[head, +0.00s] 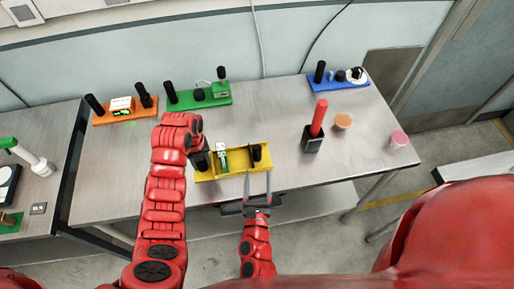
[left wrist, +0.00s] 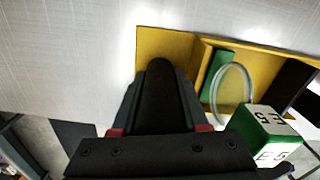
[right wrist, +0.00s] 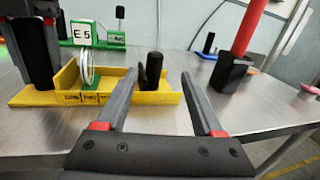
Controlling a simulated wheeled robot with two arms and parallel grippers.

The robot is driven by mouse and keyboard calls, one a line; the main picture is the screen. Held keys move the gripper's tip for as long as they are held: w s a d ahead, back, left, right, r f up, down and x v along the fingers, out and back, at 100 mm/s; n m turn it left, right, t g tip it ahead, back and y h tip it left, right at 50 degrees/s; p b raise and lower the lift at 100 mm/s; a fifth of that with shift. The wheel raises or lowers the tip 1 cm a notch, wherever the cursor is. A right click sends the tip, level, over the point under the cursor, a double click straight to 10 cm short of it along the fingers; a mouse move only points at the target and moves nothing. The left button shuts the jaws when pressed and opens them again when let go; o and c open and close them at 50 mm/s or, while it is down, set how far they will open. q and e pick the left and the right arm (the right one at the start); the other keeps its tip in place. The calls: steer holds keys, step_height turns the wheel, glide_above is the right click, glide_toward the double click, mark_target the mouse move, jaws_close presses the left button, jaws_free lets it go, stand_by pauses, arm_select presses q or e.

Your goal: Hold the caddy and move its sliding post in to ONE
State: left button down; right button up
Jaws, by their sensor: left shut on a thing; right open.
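The yellow caddy (head: 232,171) lies on the metal table's front part. A green module with a white E5 tag (right wrist: 81,33) and a clear ring sits in it. The caddy's black sliding post (right wrist: 153,70) stands upright towards its right end, and it also shows in the head view (head: 257,152). My left gripper (head: 199,155) is shut on the black upright handle at the caddy's left end; its fingers hide part of it. My right gripper (right wrist: 160,76) is open, in front of the caddy, with the post showing between its fingers. I cannot tell whether they touch it.
A black holder with a red handle (head: 318,120) stands to the right, near an orange round piece (head: 343,121) and a pink one (head: 398,139). Orange (head: 112,116), green (head: 186,101) and blue (head: 325,84) caddies stand behind. Bare table lies between the caddy and the red handle.

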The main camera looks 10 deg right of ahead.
mark_target(257, 153)
steer(key=shift+a+f+m, duration=0.3)
steer(key=shift+w, duration=0.35)
steer(key=x, duration=1.1)
steer(key=shift+w+f, duration=0.1)
steer(key=shift+f, duration=0.2)
jaws_close()
